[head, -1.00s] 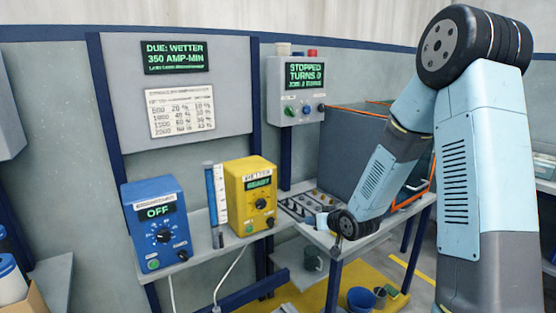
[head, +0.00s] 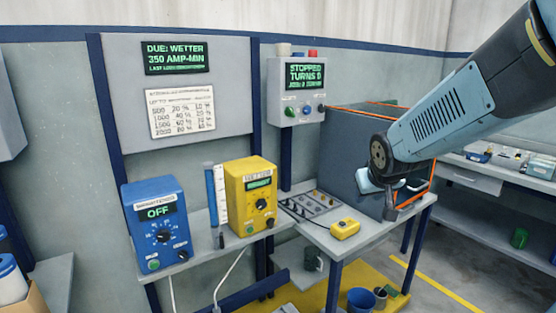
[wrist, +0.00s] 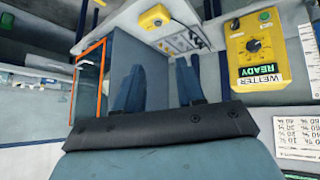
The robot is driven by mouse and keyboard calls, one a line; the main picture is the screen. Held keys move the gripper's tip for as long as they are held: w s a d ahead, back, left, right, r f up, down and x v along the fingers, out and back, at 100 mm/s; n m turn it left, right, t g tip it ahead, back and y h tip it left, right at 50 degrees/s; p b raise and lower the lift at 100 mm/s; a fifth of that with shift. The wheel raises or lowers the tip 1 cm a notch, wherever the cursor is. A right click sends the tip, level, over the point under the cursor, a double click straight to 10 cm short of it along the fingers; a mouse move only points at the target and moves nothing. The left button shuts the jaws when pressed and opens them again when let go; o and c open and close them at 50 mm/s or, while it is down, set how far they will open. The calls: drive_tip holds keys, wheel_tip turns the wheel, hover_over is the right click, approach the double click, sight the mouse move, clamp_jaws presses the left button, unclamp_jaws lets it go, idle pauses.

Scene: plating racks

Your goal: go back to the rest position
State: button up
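My gripper (head: 392,208) hangs at the end of my arm at the right, in front of the grey box with orange edges (head: 352,150). In the wrist view, my gripper's two blue fingers (wrist: 160,82) stand apart with nothing between them. The grey box shows behind the fingers there. My gripper is clear of the table top (head: 375,232) in the head view.
A yellow handheld device (head: 345,228) and a tray of small parts (head: 312,203) lie on the table. A blue control box (head: 157,225) and a yellow WETTER box (head: 251,195) stand on the left shelf. A blue bucket (head: 361,300) is below.

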drive_tip(key=s+r+g, duration=0.1)
drive_tip(key=s+r, duration=0.2)
drive_tip(key=s, duration=0.6)
drive_tip(key=s+d+r+m+g, duration=0.1)
drive_tip(key=s+r, duration=0.2)
drive_tip(key=s, duration=0.7)
drive_tip(key=shift+y, duration=0.3)
drive_tip(key=shift+d, duration=0.1)
drive_tip(key=shift+c, duration=0.4)
